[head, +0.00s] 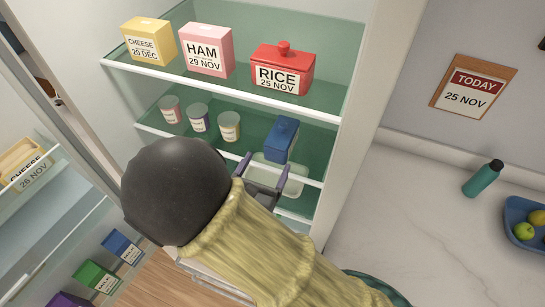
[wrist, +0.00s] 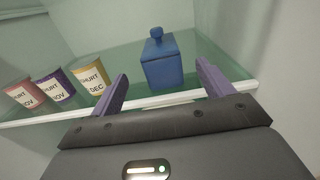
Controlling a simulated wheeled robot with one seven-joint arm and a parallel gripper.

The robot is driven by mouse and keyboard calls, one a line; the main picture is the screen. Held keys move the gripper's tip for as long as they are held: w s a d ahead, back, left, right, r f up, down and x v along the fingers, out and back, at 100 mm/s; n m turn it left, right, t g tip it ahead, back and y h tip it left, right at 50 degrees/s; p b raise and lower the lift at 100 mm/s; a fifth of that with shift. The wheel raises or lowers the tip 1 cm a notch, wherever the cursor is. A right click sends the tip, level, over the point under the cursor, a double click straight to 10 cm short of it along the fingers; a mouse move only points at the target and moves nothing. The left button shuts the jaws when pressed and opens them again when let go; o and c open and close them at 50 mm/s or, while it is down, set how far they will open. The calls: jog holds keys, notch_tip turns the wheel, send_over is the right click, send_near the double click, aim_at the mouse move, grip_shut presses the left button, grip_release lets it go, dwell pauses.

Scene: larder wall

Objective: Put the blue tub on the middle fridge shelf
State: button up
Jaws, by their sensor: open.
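The blue tub (head: 282,139) is a lidded box with a round knob. It stands upright on the middle fridge shelf (head: 255,150), right of the yoghurt pots; it also shows in the wrist view (wrist: 163,62). My gripper (head: 262,170) is open at the shelf's front edge. In the wrist view its two purple fingers (wrist: 160,82) are spread apart, with the tub beyond and between them. A gap shows between each finger and the tub, and I see no contact.
Three yoghurt pots (head: 198,118) stand left on the same shelf. The shelf above holds a cheese box (head: 149,41), a ham box (head: 207,50) and a red rice tub (head: 281,70). The fridge's right wall (head: 352,120) is close. A teal bottle (head: 483,178) stands on the counter.

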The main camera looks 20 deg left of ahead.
jog(key=shift+s, duration=0.5)
dwell(1.0)
